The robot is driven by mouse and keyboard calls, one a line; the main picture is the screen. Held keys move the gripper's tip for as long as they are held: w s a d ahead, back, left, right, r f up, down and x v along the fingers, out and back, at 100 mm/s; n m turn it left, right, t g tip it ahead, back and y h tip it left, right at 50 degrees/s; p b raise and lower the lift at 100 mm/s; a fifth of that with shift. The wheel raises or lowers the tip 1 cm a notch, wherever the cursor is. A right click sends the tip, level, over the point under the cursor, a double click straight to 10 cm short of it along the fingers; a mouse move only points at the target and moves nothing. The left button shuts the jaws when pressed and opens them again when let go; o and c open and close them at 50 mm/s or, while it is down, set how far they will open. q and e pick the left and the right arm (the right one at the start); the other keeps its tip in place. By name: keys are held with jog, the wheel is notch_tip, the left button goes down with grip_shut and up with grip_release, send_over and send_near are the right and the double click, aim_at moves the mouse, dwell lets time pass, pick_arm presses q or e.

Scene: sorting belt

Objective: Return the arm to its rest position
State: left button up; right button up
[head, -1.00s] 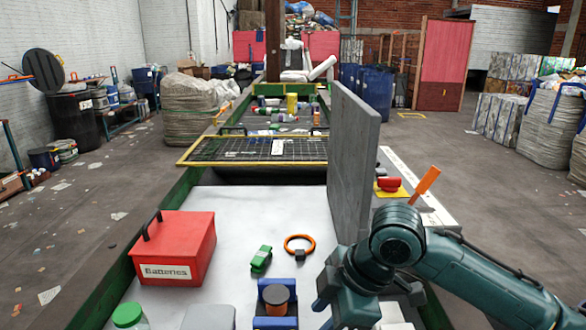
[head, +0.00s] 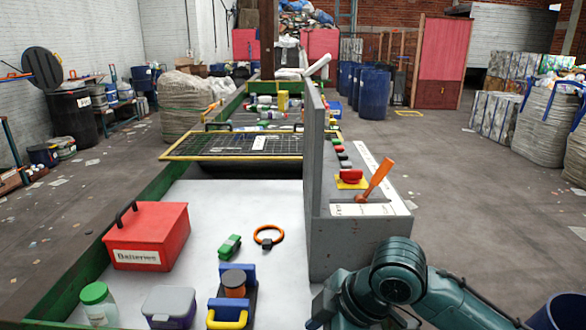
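My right arm comes in from the lower right, its dark teal wrist in front of the grey control panel's near face. Its gripper (head: 318,312) points left at the bottom edge and is partly cut off; I cannot tell whether its fingers are open or shut. No object shows in it. My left arm and gripper are not in view.
The grey panel (head: 347,245) carries an orange lever (head: 375,179) and red button (head: 351,175). On the white surface (head: 275,200) are a red batteries box (head: 150,236), green clip (head: 230,246), orange ring (head: 268,237), blue holder (head: 247,272), lidded tub (head: 169,306) and jar (head: 98,302).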

jog(key=s+d+f+m+t+h, duration=0.1)
jog(key=s+d+f+m+h, duration=0.4)
jog(key=s+d+f+m, duration=1.2)
jog(key=w+a+f+n+t+y, duration=0.2)
jog(key=w+a+f+t, duration=0.3)
jog(key=w+a+t, duration=0.1)
jog(key=shift+f+n+t+y, duration=0.3)
jog(key=shift+f+t+y, duration=0.1)
jog(key=shift+t, duration=0.3)
jog(key=shift+r, duration=0.1)
